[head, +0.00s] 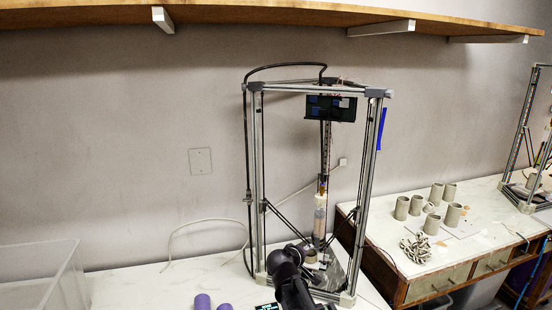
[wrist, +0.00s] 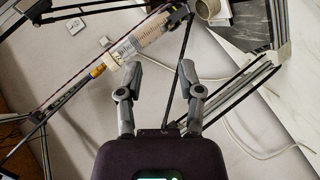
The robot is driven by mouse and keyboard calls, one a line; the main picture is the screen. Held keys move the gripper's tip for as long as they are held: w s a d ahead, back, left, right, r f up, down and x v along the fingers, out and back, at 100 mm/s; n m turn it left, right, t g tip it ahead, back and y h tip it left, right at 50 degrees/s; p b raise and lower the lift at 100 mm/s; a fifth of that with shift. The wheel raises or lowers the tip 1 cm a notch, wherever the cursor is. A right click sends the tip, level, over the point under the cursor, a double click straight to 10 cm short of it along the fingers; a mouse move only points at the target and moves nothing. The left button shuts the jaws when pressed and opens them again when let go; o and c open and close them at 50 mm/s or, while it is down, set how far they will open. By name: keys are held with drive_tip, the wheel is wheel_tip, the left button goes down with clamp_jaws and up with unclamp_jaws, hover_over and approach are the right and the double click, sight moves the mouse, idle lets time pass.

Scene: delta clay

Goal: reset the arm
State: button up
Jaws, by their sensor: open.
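My gripper (wrist: 160,75) shows in the wrist view with its two grey fingers spread apart and nothing between them. In the head view my dark arm (head: 287,272) rises from the bottom edge to the front of a delta clay printer (head: 256,180), close to its base. The exact gap between arm and frame cannot be told. In the wrist view the printer's clay syringe (wrist: 145,35) and thin black rods lie beyond the fingertips. A beige cup (wrist: 208,8) shows at the top edge there.
Two purple cylinders (head: 203,301) stand left of my arm. A clear bin (head: 70,270) is at the left. Several clay cups (head: 402,208) and a coiled clay piece (head: 416,248) are on the right table, near a second printer (head: 520,140). A wooden shelf (head: 260,14) hangs above.

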drive_tip(key=s+d+f+m+g+y, duration=0.1)
drive_tip(key=s+d+f+m+g, duration=0.3)
drive_tip(key=s+d+f+g, duration=0.45)
drive_tip(key=s+a+f+m+g+y, duration=0.1)
drive_tip(key=s+y, duration=0.4)
drive_tip(key=s, duration=0.9)
drive_tip(key=shift+f+m+g+y, duration=0.35)
drive_tip(key=shift+m+g, duration=0.2)
drive_tip(key=shift+m, duration=0.45)
drive_tip(key=shift+a, duration=0.1)
